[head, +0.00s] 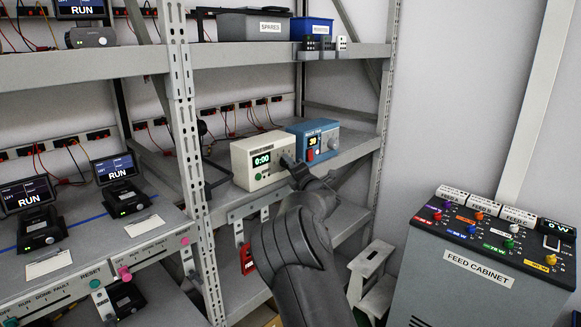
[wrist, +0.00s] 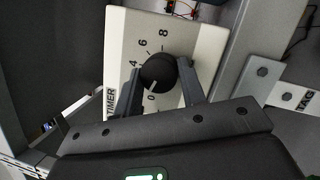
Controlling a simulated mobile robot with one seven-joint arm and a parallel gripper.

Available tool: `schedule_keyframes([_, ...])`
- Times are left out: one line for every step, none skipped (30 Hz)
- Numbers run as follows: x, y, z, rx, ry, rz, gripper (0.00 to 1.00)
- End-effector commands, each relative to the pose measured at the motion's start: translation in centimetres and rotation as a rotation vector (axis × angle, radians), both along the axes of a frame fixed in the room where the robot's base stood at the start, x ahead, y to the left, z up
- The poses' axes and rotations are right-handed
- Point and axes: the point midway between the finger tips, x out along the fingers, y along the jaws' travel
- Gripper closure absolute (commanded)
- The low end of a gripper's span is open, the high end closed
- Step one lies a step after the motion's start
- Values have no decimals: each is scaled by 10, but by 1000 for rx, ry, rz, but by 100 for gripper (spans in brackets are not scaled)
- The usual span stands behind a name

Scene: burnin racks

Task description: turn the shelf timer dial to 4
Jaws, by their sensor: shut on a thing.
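The shelf timer is a cream box (head: 254,172) on the middle shelf in the head view, with a green display reading 0:00. In the wrist view its cream face (wrist: 124,30) carries the word TIMER and printed numbers, with 0, 4, 6 and 8 legible. The black round dial (wrist: 158,70) has a white pointer line aimed down toward the 0. My gripper (wrist: 160,85) has one finger on each side of the dial and is shut on it. In the head view my gripper (head: 292,168) reaches the timer's right front, and my arm hides the dial.
A blue instrument box (head: 318,142) with a red switch and knob stands close to the timer's right. A rack upright (head: 190,150) rises on the left. The upper shelf (head: 240,55) holds grey and blue bins. A feed cabinet (head: 478,265) stands at right.

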Motion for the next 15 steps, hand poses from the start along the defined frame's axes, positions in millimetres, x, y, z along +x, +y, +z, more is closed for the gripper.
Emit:
schedule_keyframes([0,-1,2,29,24,-1,86])
schedule_keyframes([0,0,2,46,42,0,86])
schedule_keyframes([-1,0,2,70,67,0,86])
schedule_keyframes([-1,0,2,90,86,-1,86])
schedule_keyframes([-1,-1,2,109,105,-1,86])
schedule_keyframes([-1,-1,2,135,131,0,86])
schedule_keyframes([-1,0,3,157,152,-1,86])
schedule_keyframes([-1,0,3,176,172,0,86])
schedule_keyframes([-1,-1,3,204,200,-1,86])
schedule_keyframes([-1,0,3,223,220,0,86])
schedule_keyframes([-1,0,3,243,239,-1,86])
schedule_keyframes([-1,0,4,270,266,0,86])
schedule_keyframes([-1,-1,3,291,287,-1,86])
schedule_keyframes([-1,0,4,310,307,0,86])
schedule_keyframes([-1,-1,4,338,334,-2,86])
